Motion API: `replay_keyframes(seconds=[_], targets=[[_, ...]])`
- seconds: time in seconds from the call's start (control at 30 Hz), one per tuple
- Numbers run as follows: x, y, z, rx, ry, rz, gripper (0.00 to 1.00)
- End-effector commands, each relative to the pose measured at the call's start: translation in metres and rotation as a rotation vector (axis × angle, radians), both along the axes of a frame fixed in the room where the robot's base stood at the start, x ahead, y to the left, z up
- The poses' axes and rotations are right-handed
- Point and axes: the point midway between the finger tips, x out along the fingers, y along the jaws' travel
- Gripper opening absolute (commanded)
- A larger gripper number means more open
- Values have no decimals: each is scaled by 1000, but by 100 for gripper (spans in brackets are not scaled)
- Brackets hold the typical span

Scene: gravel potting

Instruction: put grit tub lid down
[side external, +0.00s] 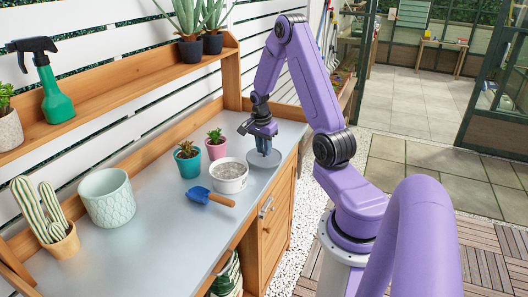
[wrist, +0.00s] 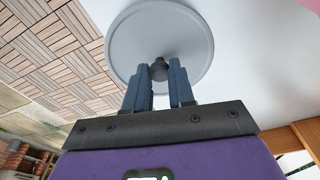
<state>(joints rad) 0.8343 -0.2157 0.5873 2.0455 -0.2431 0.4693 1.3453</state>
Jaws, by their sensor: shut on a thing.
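The grit tub lid (side external: 264,159) is a round grey disc with a dark knob. My gripper (side external: 263,147) is shut on the knob and points down, with the lid level below it. The wrist view shows the lid (wrist: 195,35) with its knob between the two blue-grey fingers (wrist: 160,74). The lid is at the right side of the bench, near its edge. I cannot tell whether it touches the bench top. The grit tub (side external: 229,187), white and open, full of grey grit, stands just left of the lid.
A blue scoop (side external: 200,194) with a wooden handle lies in front of the tub. A teal pot (side external: 188,163) and a pink pot (side external: 216,149) with small plants stand behind it. A large pale green pot (side external: 108,199) and a cactus pot (side external: 63,244) stand left. The metal bench top (side external: 150,245) is clear in front.

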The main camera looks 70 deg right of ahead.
Motion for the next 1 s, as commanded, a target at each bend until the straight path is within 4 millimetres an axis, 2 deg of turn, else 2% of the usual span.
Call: replay_keyframes(seconds=[0.13,0.57,0.6,0.67,1.0], targets=[[-1,0,-16,1,1,0,0],[0,0,-21,0,1,0,0],[0,0,-21,0,0,0,30],[0,0,-21,0,0,0,49],[0,0,-19,0,0,-1,49]])
